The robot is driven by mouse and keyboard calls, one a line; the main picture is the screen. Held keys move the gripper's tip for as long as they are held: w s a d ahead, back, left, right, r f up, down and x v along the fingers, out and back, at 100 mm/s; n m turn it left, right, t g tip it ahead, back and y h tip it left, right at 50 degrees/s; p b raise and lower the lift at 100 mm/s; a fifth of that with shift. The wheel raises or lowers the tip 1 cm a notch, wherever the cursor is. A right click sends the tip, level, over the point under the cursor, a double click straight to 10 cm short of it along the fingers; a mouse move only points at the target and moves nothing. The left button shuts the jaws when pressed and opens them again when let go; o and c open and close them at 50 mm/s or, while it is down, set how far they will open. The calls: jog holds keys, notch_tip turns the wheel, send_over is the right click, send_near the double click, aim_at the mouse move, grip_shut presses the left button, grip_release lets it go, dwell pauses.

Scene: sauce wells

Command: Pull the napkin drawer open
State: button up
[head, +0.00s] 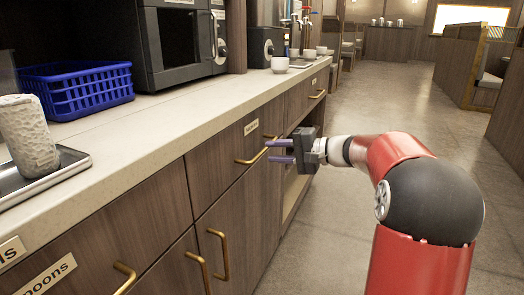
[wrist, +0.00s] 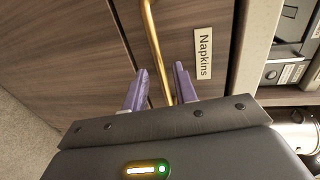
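The napkin drawer (head: 229,168) is a brown wood-grain front under the counter, and it looks flush with the cabinet. Its label (wrist: 203,53) reads "Napkins" in the wrist view. A brass bar handle (head: 250,161) is on its front, and the handle also shows in the wrist view (wrist: 154,40). My gripper (head: 267,151) is at the handle's far end, with its purple fingers pointing at the drawer front. In the wrist view my gripper (wrist: 159,78) is open, with one finger on each side of the bar and gaps visible. Contact with the bar cannot be made out.
Above the drawer is a pale countertop (head: 180,114) with a blue basket (head: 78,92), a tray (head: 40,180) and a white cup (head: 280,65). More brass handles (head: 222,252) are on neighbouring fronts. The floor (head: 345,105) behind my arm is clear.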

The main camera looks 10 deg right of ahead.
aim_at(265, 151)
jog(key=shift+x, duration=2.25)
jog(key=shift+c, duration=0.5)
grip_shut()
